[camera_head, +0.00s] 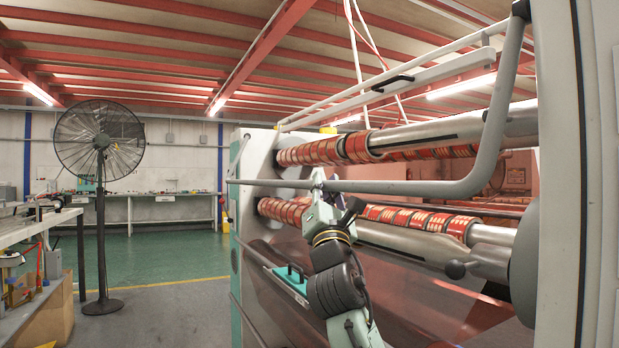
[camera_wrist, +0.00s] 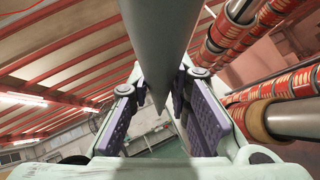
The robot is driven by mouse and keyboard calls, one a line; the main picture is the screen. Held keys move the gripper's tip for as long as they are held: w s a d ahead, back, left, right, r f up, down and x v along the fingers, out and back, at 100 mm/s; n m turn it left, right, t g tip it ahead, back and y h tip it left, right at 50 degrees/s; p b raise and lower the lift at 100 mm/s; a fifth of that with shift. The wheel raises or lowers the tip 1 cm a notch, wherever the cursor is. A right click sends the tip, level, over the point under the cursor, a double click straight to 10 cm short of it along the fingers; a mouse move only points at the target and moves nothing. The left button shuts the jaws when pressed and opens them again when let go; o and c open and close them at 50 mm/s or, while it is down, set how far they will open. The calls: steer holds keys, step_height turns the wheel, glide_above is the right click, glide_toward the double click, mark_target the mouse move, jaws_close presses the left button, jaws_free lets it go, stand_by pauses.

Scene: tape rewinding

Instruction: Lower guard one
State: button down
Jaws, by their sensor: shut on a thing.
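A grey tubular guard bar (camera_head: 400,187) runs level across the front of the roll machine, in front of the rolls, and bends upward at its right end. My gripper (camera_head: 318,183) is at this bar, left of its middle. In the wrist view my gripper (camera_wrist: 162,105) has its purple-padded fingers on both sides of the grey bar (camera_wrist: 158,45), shut on it. The exact contact is partly hidden by the bar. A white guard frame (camera_head: 440,72) with a black handle is raised above the rolls. I cannot tell which guard is number one.
Red tape rolls on metal shafts (camera_head: 415,137) lie just behind the bar. A teal panel with a handle (camera_head: 290,277) is low on the machine. A tall fan (camera_head: 100,190) and a workbench (camera_head: 35,228) stand left. The grey and green floor between is clear.

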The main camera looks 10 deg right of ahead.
steer(key=shift+w+d+f, duration=0.2)
steer(key=shift+d+f, duration=0.05)
steer(key=shift+d, duration=0.3)
steer(key=c, duration=1.5)
jaws_free()
steer(key=shift+d, duration=0.15)
steer(key=shift+s, duration=0.1)
steer(key=v, duration=1.2)
